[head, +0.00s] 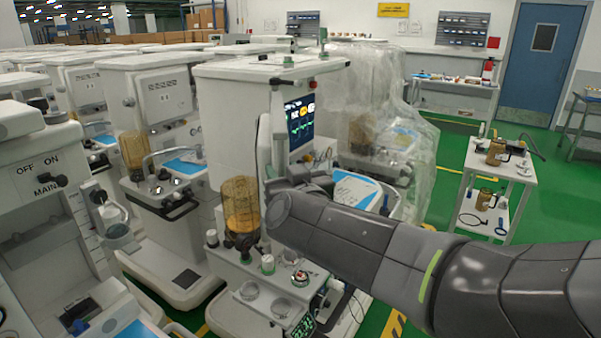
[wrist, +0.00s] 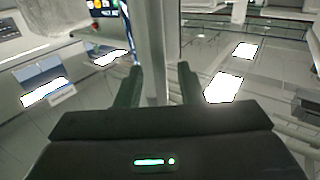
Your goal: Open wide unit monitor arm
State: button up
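The wide anaesthesia unit (head: 235,120) stands in the middle of the head view. Its lit monitor (head: 299,122) faces right, and a corner of a lit screen (wrist: 103,8) shows at the top of the wrist view. My gripper (wrist: 160,82) has its two dark fingers apart, with a pale upright bar (wrist: 152,40) between or just beyond them. A gap shows between the bar and the right finger. I cannot tell whether the bar is the monitor arm, or whether the left finger touches it. In the head view my arm hides the fingertips beside the unit, below the monitor.
More carts (head: 150,100) stand close on the left. A plastic-wrapped unit (head: 375,90) is just behind. A small white trolley (head: 490,175) with brown canisters stands at right. Green floor (head: 450,160) is open between it and the wrapped unit. A blue door (head: 541,65) is at the back.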

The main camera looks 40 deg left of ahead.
jog(key=p+v, duration=0.4)
jog(key=v, duration=0.9)
jog(key=shift+s+d, duration=0.2)
jog(key=shift+d, duration=0.1)
jog(key=shift+a+f, duration=0.1)
jog(key=shift+f, duration=0.05)
dwell(0.3)
jog(key=b+x, duration=0.4)
jog(key=x, duration=0.9)
jog(key=shift+w+a, duration=0.25)
